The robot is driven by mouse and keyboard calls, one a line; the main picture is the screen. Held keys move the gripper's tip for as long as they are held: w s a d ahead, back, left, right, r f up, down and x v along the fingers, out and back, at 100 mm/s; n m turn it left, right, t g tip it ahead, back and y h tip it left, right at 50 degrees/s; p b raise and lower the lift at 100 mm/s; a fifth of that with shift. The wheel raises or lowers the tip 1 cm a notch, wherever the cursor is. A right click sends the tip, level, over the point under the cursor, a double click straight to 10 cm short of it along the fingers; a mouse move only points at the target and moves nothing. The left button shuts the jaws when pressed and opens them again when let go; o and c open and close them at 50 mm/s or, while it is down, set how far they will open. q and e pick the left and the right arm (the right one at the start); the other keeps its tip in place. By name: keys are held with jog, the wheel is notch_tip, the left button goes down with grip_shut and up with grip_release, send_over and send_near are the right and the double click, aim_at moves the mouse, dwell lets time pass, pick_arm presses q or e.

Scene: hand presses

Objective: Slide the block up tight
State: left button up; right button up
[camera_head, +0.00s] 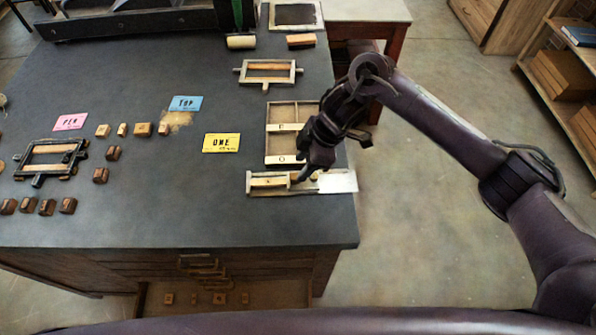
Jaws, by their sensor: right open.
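A shallow wooden holder (255,191) lies along the table's right front edge, with a pale plate (338,181) at its right end. A light wooden block (268,182) with a small dark mark sits in the holder's left part. A darker piece shows beside my fingertips, but I cannot tell which block it is. My right gripper (303,174) is open, pointing down at the middle of the holder. Its fingers hide part of the holder, and I cannot tell whether they touch anything. My left gripper is not in view.
A compartmented wooden tray (267,137) stands right behind the holder. A yellow ONE card (221,143), blue card (186,103), pink card (70,122), two frames (268,80) (52,150) and several small blocks occupy the table. The table's front middle is clear.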

aim_at(308, 181)
jog(key=v, duration=0.3)
jog(key=shift+r, duration=0.1)
